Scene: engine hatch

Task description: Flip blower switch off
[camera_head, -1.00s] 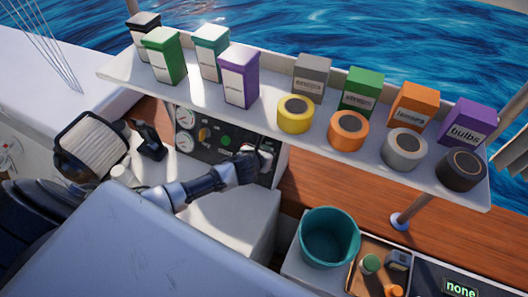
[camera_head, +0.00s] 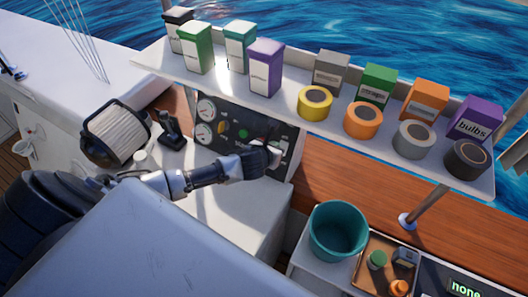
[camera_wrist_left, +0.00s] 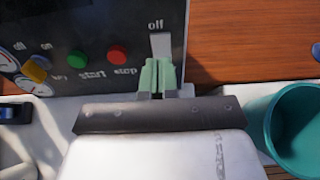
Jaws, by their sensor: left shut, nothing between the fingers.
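The dark control panel (camera_head: 228,127) stands under the shelf in the head view. In the left wrist view, a pale switch lever (camera_wrist_left: 160,45) sits at the panel's right side, beneath lettering that looks like "off". My left gripper (camera_wrist_left: 157,75) has green fingertips, closed together and empty, just below the lever. Whether they touch it I cannot tell. In the head view the left gripper (camera_head: 276,157) is at the panel's lower right and hides part of it. My right gripper is not in view.
A red button (camera_wrist_left: 117,54), a green button (camera_wrist_left: 77,60) and a yellow knob (camera_wrist_left: 35,70) are left of the lever. A shelf (camera_head: 215,80) with boxes and tape rolls overhangs the panel. A teal bucket (camera_head: 337,230) stands to the right.

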